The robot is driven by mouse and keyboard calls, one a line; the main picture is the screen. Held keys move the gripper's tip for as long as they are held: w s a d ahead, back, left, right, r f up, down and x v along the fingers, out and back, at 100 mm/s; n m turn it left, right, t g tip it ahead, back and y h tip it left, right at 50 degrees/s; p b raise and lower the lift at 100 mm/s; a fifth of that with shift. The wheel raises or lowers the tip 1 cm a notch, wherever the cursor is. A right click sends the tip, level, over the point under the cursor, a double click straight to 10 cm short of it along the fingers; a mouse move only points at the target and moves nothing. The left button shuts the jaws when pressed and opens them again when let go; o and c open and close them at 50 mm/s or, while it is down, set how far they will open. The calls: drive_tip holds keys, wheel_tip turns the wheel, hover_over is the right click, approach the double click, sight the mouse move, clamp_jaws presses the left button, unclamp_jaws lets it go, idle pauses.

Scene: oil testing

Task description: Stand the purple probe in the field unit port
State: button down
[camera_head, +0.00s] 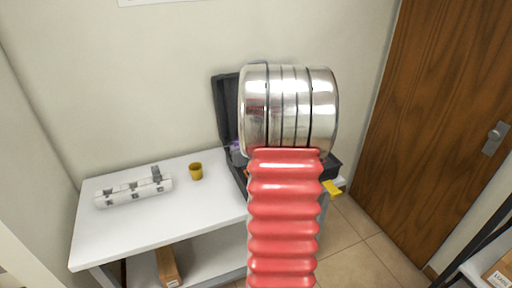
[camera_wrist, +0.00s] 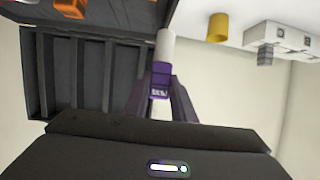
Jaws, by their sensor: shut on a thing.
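The purple probe (camera_wrist: 160,78) is between the two dark fingers of my gripper (camera_wrist: 162,88) in the wrist view. It has a purple body with a small pale label and a white end that points away from the palm. My gripper is shut on its purple part. An open black case (camera_wrist: 85,75), possibly the field unit, lies beyond and beside the probe. In the head view its raised lid (camera_head: 224,100) shows left of my arm. A small purple patch (camera_head: 236,147) shows at the case there. My arm hides my gripper and most of the case. I cannot make out the port.
A white table (camera_head: 165,222) carries a yellow cup (camera_head: 196,171) and a white block with grey fittings (camera_head: 135,190), both left of the case. A yellow piece (camera_head: 331,187) shows right of my arm. A cardboard box (camera_head: 168,266) is under the table. A wooden door (camera_head: 440,110) stands right.

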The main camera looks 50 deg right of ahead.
drive_tip(key=w+a+n+y, duration=0.1)
drive_tip(key=w+a, duration=0.3)
drive_tip(key=a, duration=0.4)
drive_tip(key=w+a+r+n+t+y, duration=0.1)
drive_tip(key=w+a, duration=0.4)
drive_tip(key=a, duration=0.3)
drive_tip(key=w+a+n+y, duration=0.1)
drive_tip(key=w+a, duration=0.3)
drive_tip(key=a, duration=0.5)
drive_tip(key=w+a+n+y, duration=0.1)
drive_tip(key=a+n+y, duration=0.1)
drive_tip(key=a, duration=1.9)
drive_tip(key=shift+a+f+n+y, duration=0.2)
drive_tip(key=shift+a+n+y, duration=0.15)
drive_tip(key=shift+y, duration=0.25)
